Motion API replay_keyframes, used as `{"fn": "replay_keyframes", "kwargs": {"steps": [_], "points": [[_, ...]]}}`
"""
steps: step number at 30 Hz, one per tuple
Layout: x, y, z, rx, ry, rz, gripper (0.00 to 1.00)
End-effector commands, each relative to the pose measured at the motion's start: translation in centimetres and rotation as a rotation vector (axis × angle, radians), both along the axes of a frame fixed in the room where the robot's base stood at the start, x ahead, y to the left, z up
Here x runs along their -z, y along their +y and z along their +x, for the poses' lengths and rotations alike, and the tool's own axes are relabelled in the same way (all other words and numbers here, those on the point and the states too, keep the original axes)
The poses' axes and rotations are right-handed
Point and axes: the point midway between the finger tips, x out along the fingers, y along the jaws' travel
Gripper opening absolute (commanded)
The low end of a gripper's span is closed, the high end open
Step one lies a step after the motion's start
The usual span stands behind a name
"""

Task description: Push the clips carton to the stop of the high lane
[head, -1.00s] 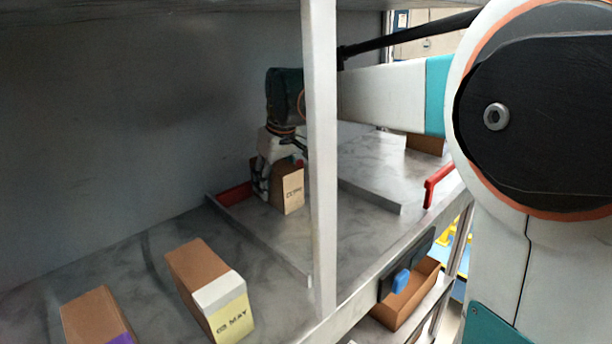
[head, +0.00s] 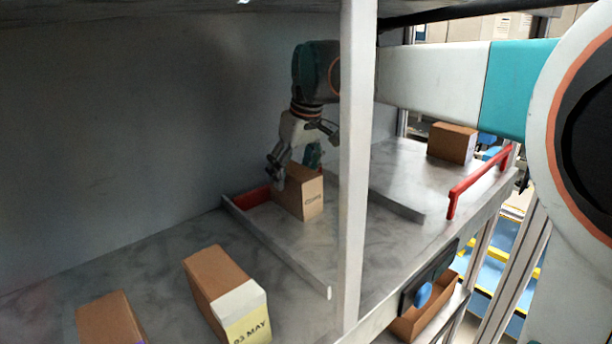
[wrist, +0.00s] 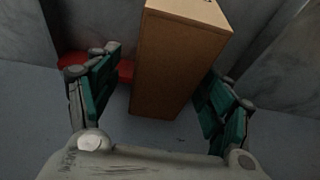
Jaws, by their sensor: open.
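A red stop (head: 252,197) crosses the lane's back end; in the wrist view the red (wrist: 126,71) shows beside the carton's far part. I cannot tell whether carton and stop touch. My gripper (head: 296,170) is open over the carton's rear top. In the wrist view my gripper's (wrist: 160,78) teal fingers are spread on either side of the carton, with a gap at the left finger.
A grey post (head: 356,200) stands in front of the lane. A brown carton (head: 452,143) stands in the right lane, near a red bar (head: 480,180). Two cartons, one labelled MAY (head: 222,285) and one at the left corner (head: 108,318), stand front left. The lane ahead of the clips carton is clear.

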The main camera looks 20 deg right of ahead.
Motion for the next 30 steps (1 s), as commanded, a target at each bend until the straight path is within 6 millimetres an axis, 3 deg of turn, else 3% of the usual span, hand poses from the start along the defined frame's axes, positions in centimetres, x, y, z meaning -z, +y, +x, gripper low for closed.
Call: {"fn": "replay_keyframes", "kwargs": {"steps": [1,3,12,23,30], "points": [[-1.5,-0.2,-0.4,-0.004,0.0,0.002,0.73],[-2.2,-0.8,-0.7,-0.004,0.0,0.005,0.73],[-3.7,-2.5,-1.2,-0.006,0.0,0.017,0.73],[-3.4,-3.1,-1.0,-0.006,0.001,0.02,0.73],[-0.8,-2.0,0.3,-0.006,0.005,0.015,0.73]]}}
